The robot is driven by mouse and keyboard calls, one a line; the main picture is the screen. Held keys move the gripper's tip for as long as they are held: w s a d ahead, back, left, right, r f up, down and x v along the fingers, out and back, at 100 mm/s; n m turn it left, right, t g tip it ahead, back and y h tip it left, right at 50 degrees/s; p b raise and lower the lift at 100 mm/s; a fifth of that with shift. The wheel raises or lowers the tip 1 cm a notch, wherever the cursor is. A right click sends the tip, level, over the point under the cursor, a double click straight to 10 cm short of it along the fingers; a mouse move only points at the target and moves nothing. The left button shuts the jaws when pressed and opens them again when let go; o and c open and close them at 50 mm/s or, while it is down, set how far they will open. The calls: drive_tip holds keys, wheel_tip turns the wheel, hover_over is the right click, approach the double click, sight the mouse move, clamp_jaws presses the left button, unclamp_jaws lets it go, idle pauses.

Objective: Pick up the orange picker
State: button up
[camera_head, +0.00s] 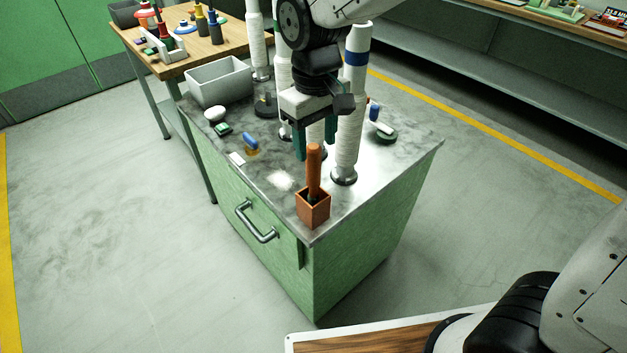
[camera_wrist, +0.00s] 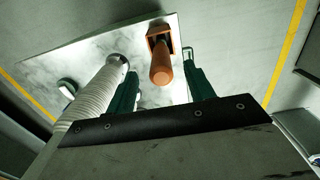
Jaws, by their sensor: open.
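The orange picker (camera_head: 313,168) stands upright in a small square orange-brown holder (camera_head: 314,211) at the near corner of the green cabinet's metal top (camera_head: 350,205). Its handle points up, and its lower end is hidden inside the holder. My gripper (camera_head: 315,150) is open, with green fingers pointing down, above and behind the picker in the head view. No contact is visible.
A white wrapped post (camera_head: 349,110) stands close behind the picker; it also shows beside the left finger in the wrist view (camera_wrist: 95,95).

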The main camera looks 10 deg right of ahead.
sight(314, 166)
drive_tip(key=shift+w+a+f, duration=0.15)
drive_tip(key=shift+w+f, duration=0.05)
drive_tip(key=shift+w, duration=0.15)
wheel_tip(314, 166, down, 7)
drive_tip(key=c, duration=1)
